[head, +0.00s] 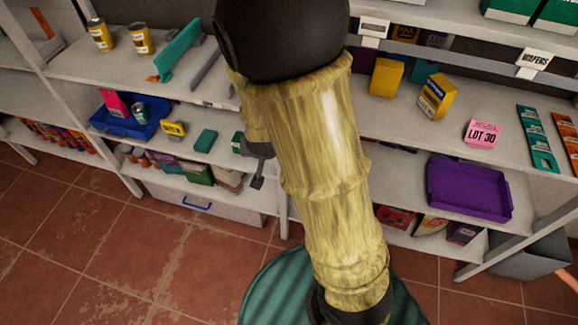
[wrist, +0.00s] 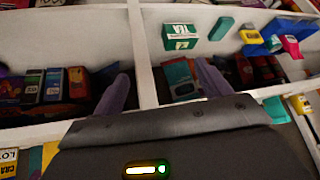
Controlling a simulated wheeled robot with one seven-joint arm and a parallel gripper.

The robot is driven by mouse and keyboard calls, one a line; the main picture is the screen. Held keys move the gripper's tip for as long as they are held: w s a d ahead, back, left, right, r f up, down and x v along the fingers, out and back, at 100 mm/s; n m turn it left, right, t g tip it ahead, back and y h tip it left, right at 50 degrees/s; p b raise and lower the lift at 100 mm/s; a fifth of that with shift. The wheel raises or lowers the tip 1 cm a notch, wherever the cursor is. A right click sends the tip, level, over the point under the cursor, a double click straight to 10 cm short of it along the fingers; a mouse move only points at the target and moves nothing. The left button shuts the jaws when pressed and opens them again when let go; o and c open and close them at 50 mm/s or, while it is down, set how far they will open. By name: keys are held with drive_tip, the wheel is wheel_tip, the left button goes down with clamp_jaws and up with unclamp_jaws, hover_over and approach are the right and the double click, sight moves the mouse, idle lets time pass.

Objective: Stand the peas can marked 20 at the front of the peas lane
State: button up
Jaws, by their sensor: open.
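No can with a readable 20 shows, so I cannot tell which can is the peas can. Two yellow-labelled cans (head: 101,36) (head: 141,39) stand on the upper left shelf, left of a teal divider (head: 178,52) and a grey divider (head: 206,68). A small green-and-silver can (head: 138,113) is in the blue tray (head: 112,124) on the shelf below. No lane marked peas can be read. My gripper (wrist: 160,86) is open and empty, its two fingers spread in the wrist view before the shelves. In the head view my arm hides part of the shelving.
A pink box (head: 116,104) is also in the tray. A yellow box (head: 173,129) and teal box (head: 205,140) are right of it; a tea box (wrist: 181,37) shows in the wrist view. A purple tray (head: 468,190) sits right. Tiled floor is open at lower left.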

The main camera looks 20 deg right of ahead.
drive_tip(key=s+d+r+n+g+y, duration=0.1)
drive_tip(key=s+d+r+n+g, duration=0.1)
drive_tip(key=s, duration=0.9)
wheel_tip(320, 180, up, 2)
drive_tip(key=shift+d+r+n+g, duration=0.25)
drive_tip(key=shift+n+g, duration=0.55)
drive_tip(key=shift+g, duration=0.2)
